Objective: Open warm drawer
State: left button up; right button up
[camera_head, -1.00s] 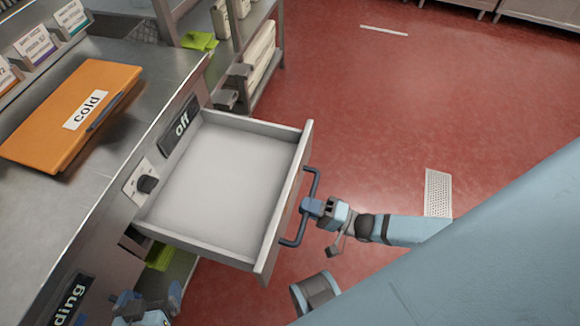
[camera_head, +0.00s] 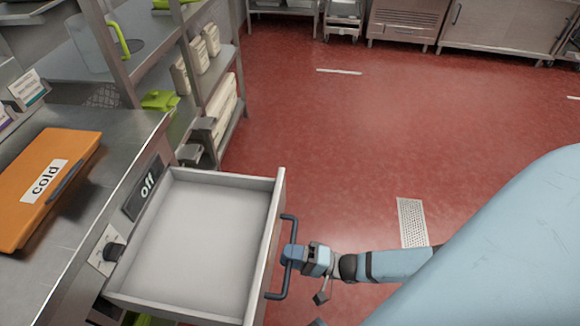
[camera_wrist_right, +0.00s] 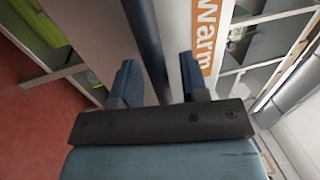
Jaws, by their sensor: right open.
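The drawer (camera_head: 195,240) stands pulled out from the steel counter. It is empty inside, with a dark bar handle (camera_head: 286,232) on its front. In the right wrist view, an orange label reading "warm" (camera_wrist_right: 207,38) shows on the drawer front beside the handle bar (camera_wrist_right: 146,45). My right gripper (camera_head: 291,255) is at the handle. In the wrist view the right gripper (camera_wrist_right: 160,82) has its two fingers apart, one on each side of the bar. My left gripper is out of view.
A dark knob (camera_head: 113,252) and an "off" display (camera_head: 146,186) are on the counter front. An orange "cold" lid (camera_head: 45,185) lies on the counter. A shelf rack (camera_head: 200,90) stands beyond the drawer. The red floor (camera_head: 330,130) is open to the right.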

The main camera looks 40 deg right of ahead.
jog(key=v, duration=1.3)
jog(key=shift+s+d, duration=0.3)
jog(key=shift+f, duration=0.15)
